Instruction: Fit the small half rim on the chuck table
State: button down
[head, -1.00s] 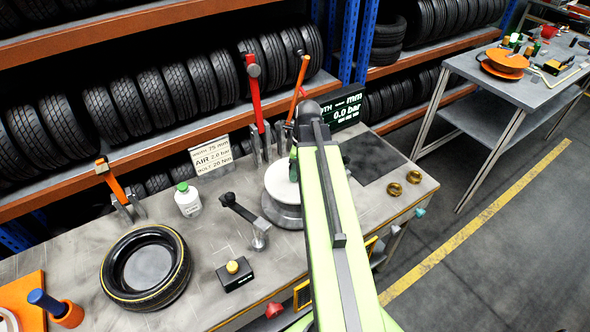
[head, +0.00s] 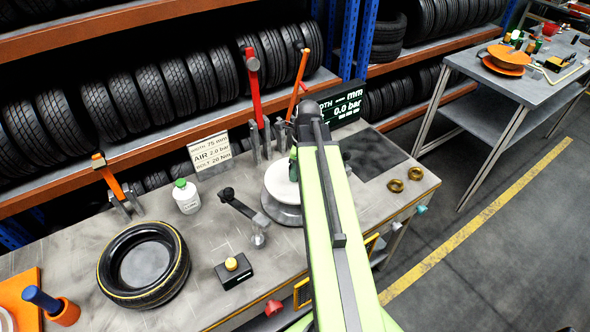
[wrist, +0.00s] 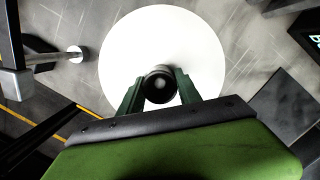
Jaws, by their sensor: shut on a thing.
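The small half rim (wrist: 125,55) shows as a white disc with a dark round knob (wrist: 159,86) at its middle. In the wrist view the two green fingers of my gripper (wrist: 159,92) are shut on this knob. In the head view the white disc (head: 277,184) lies flat on or just over the grey round chuck table (head: 283,214); I cannot tell whether it is fully seated. My arm hides the right part of both, and most of my gripper.
A tyre (head: 170,283) lies at the left of the bench. A black clamp arm (head: 240,206), a black box with a yellow button (head: 233,272) and a white bottle (head: 187,200) stand near the chuck table. Two brass rings (head: 405,180) lie right. Upright tools stand behind.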

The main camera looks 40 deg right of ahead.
jog(key=shift+f+b, duration=0.7)
jog(key=shift+f, duration=0.1)
jog(key=c, duration=0.7)
grip_release()
jog(key=shift+r, duration=0.1)
jog(key=shift+c, duration=0.2)
notch_tip(320, 180, up, 17)
jog(key=s+d+p, duration=0.1)
jog(key=s+p, duration=0.1)
jog(key=p, duration=1.5)
jog(key=shift+d+r, duration=0.15)
jog(key=shift+d, duration=0.2)
